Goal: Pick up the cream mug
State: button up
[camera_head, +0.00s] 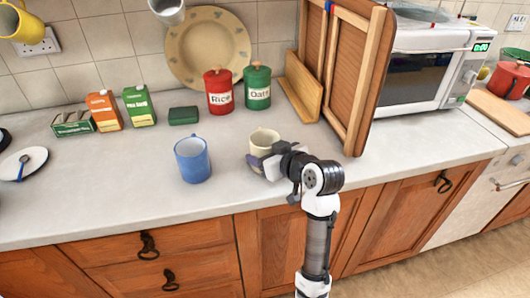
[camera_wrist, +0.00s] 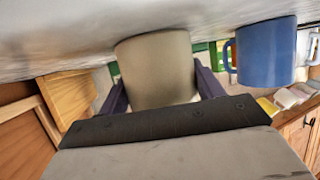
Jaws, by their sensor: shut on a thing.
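The cream mug (camera_head: 264,140) stands upright on the grey worktop, near its front edge. My gripper (camera_head: 262,164) reaches it from the front right and is shut on it. In the wrist view the mug (camera_wrist: 154,72) sits between the two dark fingers of my gripper (camera_wrist: 158,90), one on each side. Its base appears to be at or very close to the worktop; I cannot tell if there is a gap. The lower part of the mug is partly hidden by my gripper in the head view.
A blue mug (camera_head: 192,160) stands to the left; it also shows in the wrist view (camera_wrist: 266,52). Red (camera_head: 219,92) and green (camera_head: 257,88) canisters stand behind. A wooden framed panel (camera_head: 346,70) stands close on the right. Worktop in front of the cartons is clear.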

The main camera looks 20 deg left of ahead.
jog(key=shift+r, duration=0.1)
notch_tip(320, 180, up, 20)
jog(key=b, duration=0.1)
dwell(0.4)
dwell(0.6)
